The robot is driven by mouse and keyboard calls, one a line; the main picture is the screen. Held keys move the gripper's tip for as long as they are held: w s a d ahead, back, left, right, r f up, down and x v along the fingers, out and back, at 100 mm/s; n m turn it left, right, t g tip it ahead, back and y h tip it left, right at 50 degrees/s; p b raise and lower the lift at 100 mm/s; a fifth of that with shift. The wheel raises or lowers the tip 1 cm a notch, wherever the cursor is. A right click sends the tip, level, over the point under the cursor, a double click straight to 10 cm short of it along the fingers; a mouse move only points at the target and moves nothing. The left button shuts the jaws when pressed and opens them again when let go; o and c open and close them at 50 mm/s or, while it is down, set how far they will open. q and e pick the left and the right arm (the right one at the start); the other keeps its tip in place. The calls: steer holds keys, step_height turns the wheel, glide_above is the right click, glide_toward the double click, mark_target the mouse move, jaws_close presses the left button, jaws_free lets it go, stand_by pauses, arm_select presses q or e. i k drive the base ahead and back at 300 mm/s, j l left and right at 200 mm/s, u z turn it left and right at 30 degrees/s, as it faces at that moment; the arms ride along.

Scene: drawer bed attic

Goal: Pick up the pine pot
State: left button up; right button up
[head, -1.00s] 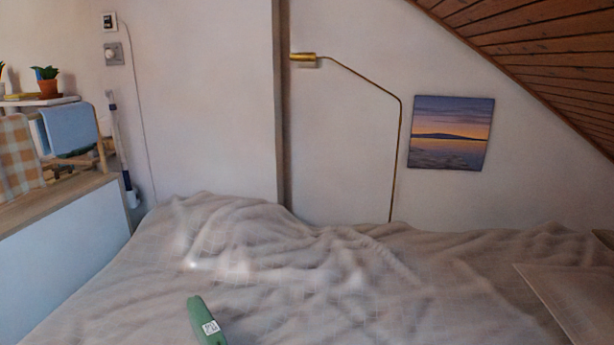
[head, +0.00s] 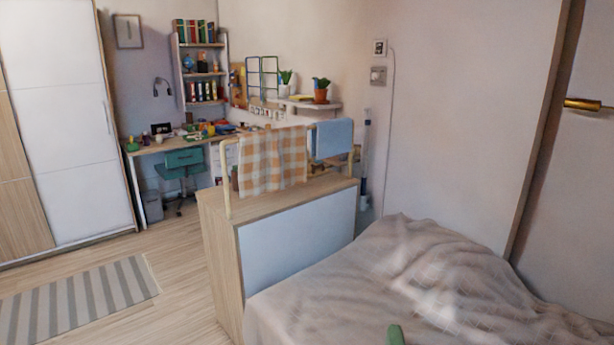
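No thing is clearly marked as the pine pot. A terracotta pot with a dark green spiky plant (head: 320,92) stands on the small white wall shelf beyond the bed's end. A second green plant in a pale pot (head: 285,84) stands to its left on the same shelf. I cannot tell from this distance which plant is pine. Neither of my grippers is in view.
A wooden footboard (head: 225,265) with towels on a rail stands before the shelf. Wood floor lies open at left, with a striped rug (head: 80,300).

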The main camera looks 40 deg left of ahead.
mark_target(234, 175)
steer(key=u, duration=2.2)
steer(key=i+j+u, duration=0.1)
steer(key=j, duration=0.3)
steer(key=i+j+u, duration=0.15)
steer(key=j, duration=0.25)
steer(key=i+j+u, duration=0.1)
steer(key=j, duration=0.25)
steer(key=i+j+u, duration=0.15)
steer(key=i+j, duration=0.3)
steer(key=i, duration=0.35)
steer(key=i+j+z, duration=0.1)
steer(key=i, duration=0.4)
steer(key=i+j, duration=0.3)
steer(key=i, duration=0.25)
steer(key=i+j+z, duration=0.1)
steer(key=i, duration=0.4)
steer(key=i+z, duration=0.4)
steer(key=i+j+z, duration=0.1)
steer(key=i+z, duration=0.35)
steer(key=i, duration=0.15)
steer(key=i+j+z, duration=0.4)
steer(key=i+l, duration=0.1)
